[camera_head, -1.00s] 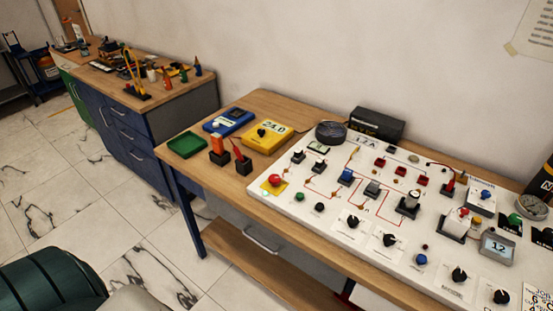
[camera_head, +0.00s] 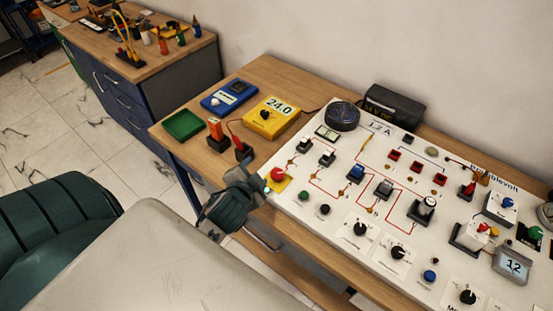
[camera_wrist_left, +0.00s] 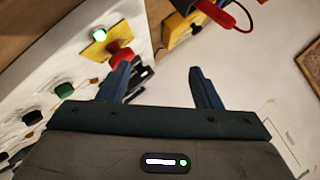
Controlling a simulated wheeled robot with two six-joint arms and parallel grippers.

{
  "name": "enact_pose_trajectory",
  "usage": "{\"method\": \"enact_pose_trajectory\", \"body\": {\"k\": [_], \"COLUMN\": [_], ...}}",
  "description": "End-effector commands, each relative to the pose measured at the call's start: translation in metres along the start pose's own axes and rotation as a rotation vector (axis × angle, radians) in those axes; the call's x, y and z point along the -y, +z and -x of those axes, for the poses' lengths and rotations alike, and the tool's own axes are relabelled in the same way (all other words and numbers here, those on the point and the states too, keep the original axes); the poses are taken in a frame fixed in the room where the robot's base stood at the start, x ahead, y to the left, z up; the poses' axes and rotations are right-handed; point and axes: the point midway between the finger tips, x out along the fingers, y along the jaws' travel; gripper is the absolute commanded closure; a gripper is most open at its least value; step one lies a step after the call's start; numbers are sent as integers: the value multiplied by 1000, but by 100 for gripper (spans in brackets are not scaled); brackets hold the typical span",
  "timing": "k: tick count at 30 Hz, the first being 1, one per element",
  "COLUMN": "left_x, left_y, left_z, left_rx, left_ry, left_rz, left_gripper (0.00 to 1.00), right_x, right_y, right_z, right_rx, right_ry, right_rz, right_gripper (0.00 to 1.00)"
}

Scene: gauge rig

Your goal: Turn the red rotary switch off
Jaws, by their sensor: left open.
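The red rotary switch (camera_head: 278,174) sits on a yellow plate (camera_head: 279,184) at the board's left corner. A small lit green lamp (camera_head: 267,190) is beside it. My left gripper (camera_head: 256,178) is open, just left of the switch, and partly covers that corner. In the left wrist view the red switch (camera_wrist_left: 121,54) shows just past one finger of the gripper (camera_wrist_left: 160,80), not centred between the fingers. The yellow plate (camera_wrist_left: 95,51) and lit green lamp (camera_wrist_left: 99,34) show there too. I cannot tell whether the finger touches the switch. My right gripper is not in view.
The white board (camera_head: 330,222) carries several black knobs, buttons and modules. Behind the gripper stand a red-and-black plug (camera_head: 241,149), an orange block (camera_head: 215,129), a yellow meter (camera_head: 271,118), a blue meter (camera_head: 228,95) and a green tray (camera_head: 184,125).

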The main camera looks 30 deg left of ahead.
Motion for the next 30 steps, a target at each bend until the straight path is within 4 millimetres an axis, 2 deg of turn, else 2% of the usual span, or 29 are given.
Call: {"method": "enact_pose_trajectory", "body": {"k": [7, 11, 14, 18, 22, 26, 30], "left_x": [52, 76, 83, 74, 51, 24, 0], "left_y": [-70, -122, -164, -208, -231, -233, -213], "left_z": [-16, -12, -3, 12, 20, 18, 4], "left_rx": [-286, -484, -649, -868, -1066, -1264, -1489], "left_ry": [-251, -435, -587, -778, -924, -1024, -1058], "left_rz": [-295, -548, -784, -1133, -1472, -1818, -2185], "left_gripper": [41, 41, 41, 41, 41, 41, 41], "right_x": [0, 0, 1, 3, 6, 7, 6], "right_y": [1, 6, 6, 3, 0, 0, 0], "right_z": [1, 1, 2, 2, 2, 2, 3], "right_rx": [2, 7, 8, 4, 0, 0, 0], "right_ry": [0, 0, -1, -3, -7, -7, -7], "right_rz": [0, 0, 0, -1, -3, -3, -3], "right_gripper": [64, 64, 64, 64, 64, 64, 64]}}
